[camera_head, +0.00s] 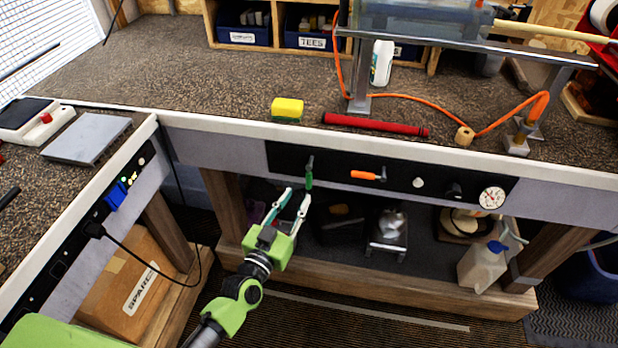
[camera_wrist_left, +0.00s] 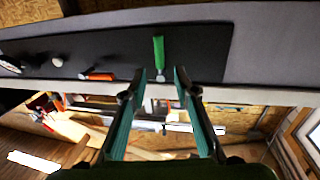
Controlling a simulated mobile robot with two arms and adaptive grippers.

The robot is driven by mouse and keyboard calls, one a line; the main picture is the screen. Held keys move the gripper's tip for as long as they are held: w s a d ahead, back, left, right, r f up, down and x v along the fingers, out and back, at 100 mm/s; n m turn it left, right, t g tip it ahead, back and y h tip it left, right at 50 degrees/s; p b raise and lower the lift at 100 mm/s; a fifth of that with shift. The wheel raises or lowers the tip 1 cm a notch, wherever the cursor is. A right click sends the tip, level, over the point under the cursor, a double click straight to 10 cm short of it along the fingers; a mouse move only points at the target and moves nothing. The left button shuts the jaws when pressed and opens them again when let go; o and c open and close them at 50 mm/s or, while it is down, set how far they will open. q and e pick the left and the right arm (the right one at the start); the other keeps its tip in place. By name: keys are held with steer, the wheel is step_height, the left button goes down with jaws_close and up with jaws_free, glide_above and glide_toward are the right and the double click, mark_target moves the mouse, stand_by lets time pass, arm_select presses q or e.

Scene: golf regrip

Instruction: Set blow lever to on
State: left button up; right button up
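A green-handled lever (camera_head: 309,179) hangs downward from its pivot on the black panel of the bench front. An orange-handled lever (camera_head: 367,175) lies sideways on the same panel, to its right. I cannot read any label telling which is the blow lever. My left gripper (camera_head: 296,195) is open and empty, just below and left of the green lever in the head view. In the left wrist view, the green lever (camera_wrist_left: 158,52) lines up with the gap between the open fingers (camera_wrist_left: 160,74), ahead of the tips. The orange lever (camera_wrist_left: 97,76) is off to the left there. My right gripper is not in view.
The panel also holds a white button (camera_head: 418,182), a black knob (camera_head: 454,190) and a gauge (camera_head: 491,198). Above, the benchtop bears a yellow sponge (camera_head: 287,108) and a red grip (camera_head: 375,124). A shelf with a white jug (camera_head: 481,267) lies below.

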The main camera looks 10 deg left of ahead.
mark_target(308, 180)
arm_select(q)
steer(key=w, duration=0.3)
steer(key=w+d, duration=0.1)
steer(key=w, duration=0.2)
steer(key=w+d, duration=0.1)
steer(key=w, duration=0.2)
jaws_close()
